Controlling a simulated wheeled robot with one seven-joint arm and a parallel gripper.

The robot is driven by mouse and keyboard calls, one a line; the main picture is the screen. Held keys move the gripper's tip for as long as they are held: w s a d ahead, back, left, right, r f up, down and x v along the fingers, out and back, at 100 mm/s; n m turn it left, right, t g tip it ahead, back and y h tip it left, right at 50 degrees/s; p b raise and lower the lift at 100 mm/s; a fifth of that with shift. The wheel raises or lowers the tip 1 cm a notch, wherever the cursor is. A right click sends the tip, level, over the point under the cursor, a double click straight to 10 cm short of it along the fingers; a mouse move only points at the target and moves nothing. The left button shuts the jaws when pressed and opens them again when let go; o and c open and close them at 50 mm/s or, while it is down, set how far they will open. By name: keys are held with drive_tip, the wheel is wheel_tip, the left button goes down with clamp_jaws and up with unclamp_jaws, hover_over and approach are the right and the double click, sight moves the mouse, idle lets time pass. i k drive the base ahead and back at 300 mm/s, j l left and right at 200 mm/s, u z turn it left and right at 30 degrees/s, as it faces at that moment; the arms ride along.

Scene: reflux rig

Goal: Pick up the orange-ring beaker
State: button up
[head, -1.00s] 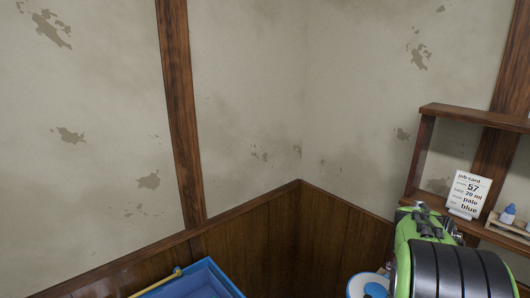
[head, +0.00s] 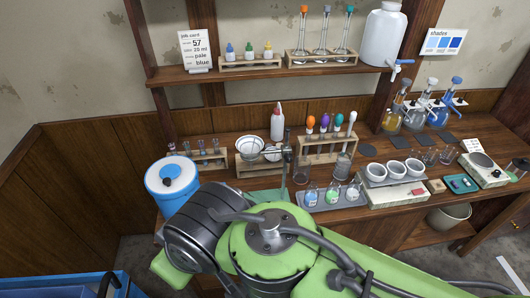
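I cannot make out an orange ring on any beaker in the head view. Two small clear glasses (head: 429,156) stand further right, beyond the white cups. Any ring on these is too small to tell. My green and black arm fills the lower middle, in front of the bench. My gripper is not in view.
The bench (head: 222,178) is crowded. It holds a dropper rack (head: 328,148), a tray of small bottles (head: 330,196), white cups (head: 395,168) and coloured flasks (head: 414,112). A shelf (head: 235,73) hangs above.

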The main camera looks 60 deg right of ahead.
sight(303, 163)
drive_tip(key=z, duration=2.4)
